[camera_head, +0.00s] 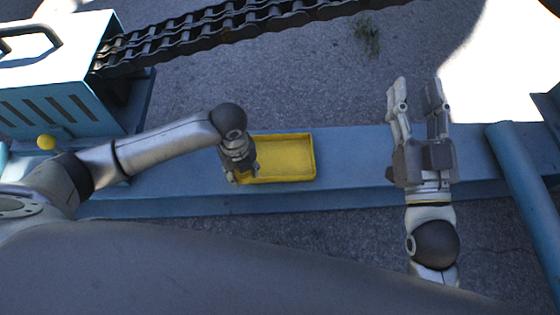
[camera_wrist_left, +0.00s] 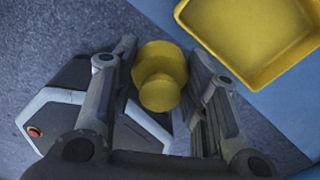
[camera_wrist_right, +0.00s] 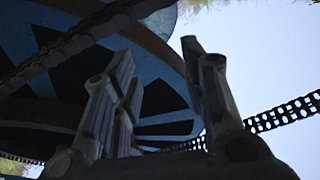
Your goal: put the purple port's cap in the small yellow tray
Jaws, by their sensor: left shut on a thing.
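The small yellow tray (camera_head: 313,160) lies on the blue beam, its left end partly hidden by my left gripper (camera_head: 232,178). The tray also shows at the upper right of the left wrist view (camera_wrist_left: 255,42). My left gripper is shut on a round yellow cap (camera_wrist_left: 162,75) with a smaller knob, seen between its fingers. In that view the cap appears beside the tray, not inside its outline. The cap is hidden in the head view. My right gripper (camera_head: 416,95) is open and empty, to the right of the tray. I cannot see a purple port.
The blue beam (camera_head: 350,165) runs across the middle. A blue box (camera_head: 50,85) with a black handle stands at left, with a yellow knob (camera_head: 46,142) near its lower front. A dark chain (camera_head: 200,35) crosses the top. A blue pipe (camera_head: 520,180) is at right.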

